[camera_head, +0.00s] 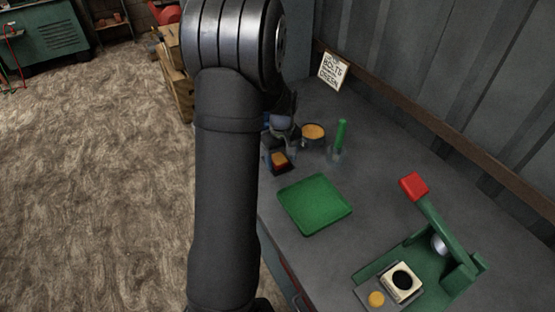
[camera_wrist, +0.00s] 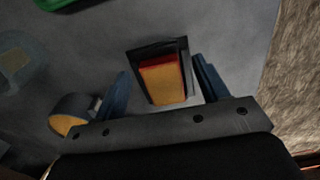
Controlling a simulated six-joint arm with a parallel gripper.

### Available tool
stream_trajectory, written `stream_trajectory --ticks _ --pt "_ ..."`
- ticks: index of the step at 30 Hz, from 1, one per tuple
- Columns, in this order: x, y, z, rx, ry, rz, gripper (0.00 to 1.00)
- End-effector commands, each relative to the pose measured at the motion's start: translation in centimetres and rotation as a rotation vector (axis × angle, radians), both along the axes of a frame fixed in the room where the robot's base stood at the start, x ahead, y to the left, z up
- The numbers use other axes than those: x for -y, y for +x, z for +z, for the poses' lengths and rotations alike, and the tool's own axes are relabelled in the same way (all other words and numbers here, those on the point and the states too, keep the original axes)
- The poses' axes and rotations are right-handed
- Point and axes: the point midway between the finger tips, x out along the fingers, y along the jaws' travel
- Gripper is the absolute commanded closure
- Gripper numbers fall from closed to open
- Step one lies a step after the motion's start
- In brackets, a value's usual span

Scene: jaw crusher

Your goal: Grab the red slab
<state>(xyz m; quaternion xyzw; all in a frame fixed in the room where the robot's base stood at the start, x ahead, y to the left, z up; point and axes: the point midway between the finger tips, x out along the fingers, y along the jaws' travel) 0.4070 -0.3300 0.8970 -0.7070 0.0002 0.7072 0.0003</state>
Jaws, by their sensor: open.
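The red slab (camera_wrist: 161,63) sits in a small dark open-topped holder (camera_wrist: 181,47) in the wrist view. Its far edge is red and its broad face looks orange-yellow. In the head view the slab (camera_head: 279,158) shows small in the same holder, beside my arm. My gripper (camera_wrist: 160,68) is open, with one bluish finger on each side of the holder. The fingers look apart from the slab; their exact height above it is hard to tell. In the head view my wrist partly hides the gripper.
A green tray (camera_head: 314,204) lies in front of the holder. A round dish with orange contents (camera_head: 314,132) and a clear glass with a green stick (camera_head: 341,134) stand close by. A green crusher with a red-ended lever (camera_head: 414,186) is at right. A sign (camera_head: 333,71) leans behind.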

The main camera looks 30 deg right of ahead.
Motion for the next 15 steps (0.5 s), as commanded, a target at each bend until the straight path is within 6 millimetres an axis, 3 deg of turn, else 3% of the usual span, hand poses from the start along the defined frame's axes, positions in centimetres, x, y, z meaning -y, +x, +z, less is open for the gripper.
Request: stream_trajectory --ticks 8,15 --pt "0.00 0.00 -0.56 0.000 0.000 0.000 0.33" --pt "0.00 0.00 -0.53 0.000 0.000 0.000 0.76"
